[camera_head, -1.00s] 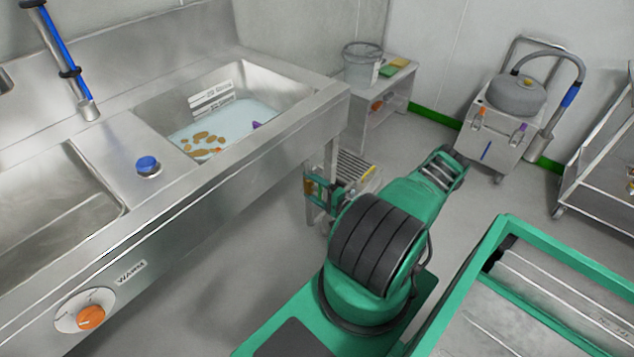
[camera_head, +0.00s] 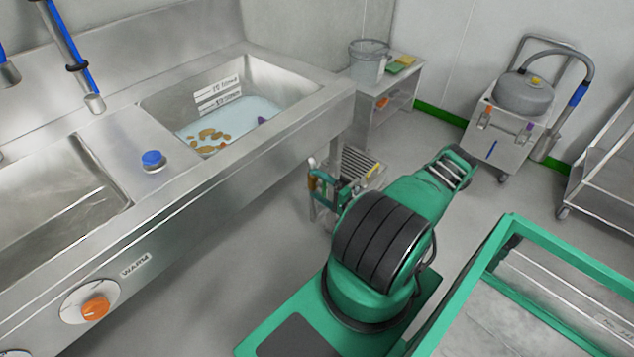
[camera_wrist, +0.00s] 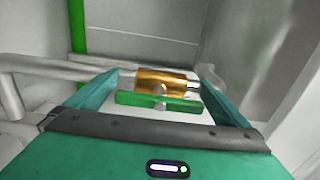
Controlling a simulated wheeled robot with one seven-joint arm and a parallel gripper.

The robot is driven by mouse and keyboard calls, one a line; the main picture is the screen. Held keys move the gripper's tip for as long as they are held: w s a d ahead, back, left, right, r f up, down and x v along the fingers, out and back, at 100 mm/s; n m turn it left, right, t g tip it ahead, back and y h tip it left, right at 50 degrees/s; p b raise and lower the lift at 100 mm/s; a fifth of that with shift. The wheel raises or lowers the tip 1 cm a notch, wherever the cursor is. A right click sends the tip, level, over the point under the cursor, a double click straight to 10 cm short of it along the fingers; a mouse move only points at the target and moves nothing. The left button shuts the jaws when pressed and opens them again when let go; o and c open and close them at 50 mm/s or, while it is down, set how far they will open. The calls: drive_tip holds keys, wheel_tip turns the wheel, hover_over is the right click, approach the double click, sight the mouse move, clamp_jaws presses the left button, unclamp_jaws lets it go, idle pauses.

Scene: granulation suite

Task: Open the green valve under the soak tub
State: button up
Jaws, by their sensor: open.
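The soak tub (camera_head: 290,88) is the steel basin with bluish water and brown pieces at the upper left of the head view. In the wrist view, a brass valve body (camera_wrist: 160,77) sits on a horizontal pipe. The green valve handle (camera_wrist: 158,101) is a flat bar lying crosswise just in front of the brass. My gripper (camera_wrist: 160,84) is open, with one teal finger on each side of the handle. Gaps show between handle and fingers, and I cannot tell any contact. In the head view my gripper (camera_head: 322,184) is low beside the tub's front edge, with the handle not clear.
Grey pipes (camera_wrist: 50,72) run left of the valve in the wrist view. A small side table (camera_head: 385,88) with a bucket (camera_head: 369,64) stands beyond the tub. A wheeled grey machine (camera_head: 510,115) stands at the back right. A green-framed cart (camera_head: 470,275) is close on the right.

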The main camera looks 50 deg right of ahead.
drive_tip(key=s, duration=0.9)
drive_tip(key=shift+s+d, duration=0.25)
drive_tip(key=shift+d, duration=0.1)
